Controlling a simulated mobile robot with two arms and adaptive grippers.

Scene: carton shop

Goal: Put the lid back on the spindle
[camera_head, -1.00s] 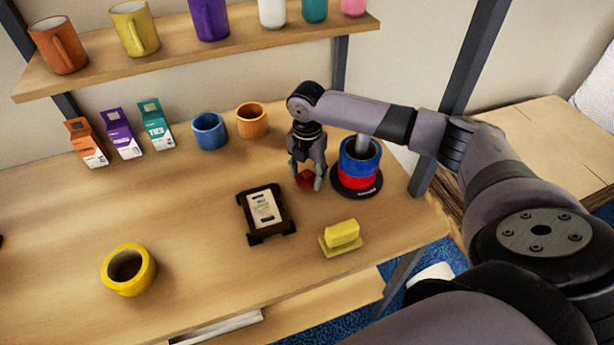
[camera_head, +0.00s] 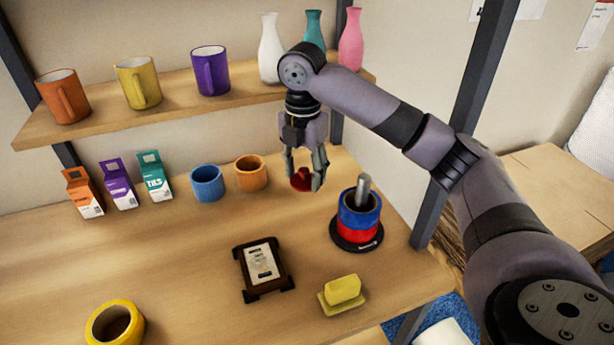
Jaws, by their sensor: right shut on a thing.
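The spindle (camera_head: 363,190) is a grey upright post on a round black base, at the right of the table. A blue ring (camera_head: 359,217) sits on it above a red ring (camera_head: 357,232). The post's top stands bare above the rings. My right gripper (camera_head: 303,184) is shut on a small dark red thing (camera_head: 301,179), which may be the lid; the fingers partly hide it. The gripper points down and holds it above the table, to the left of the spindle and apart from it. My left gripper is not in view.
A yellow ring (camera_head: 115,322) lies at the front left. A dark-framed device (camera_head: 262,268) and a yellow block on a dish (camera_head: 342,292) lie in front. Blue (camera_head: 208,184) and orange (camera_head: 251,173) cups and small cartons (camera_head: 119,184) stand behind. A shelf (camera_head: 190,92) carries mugs and vases.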

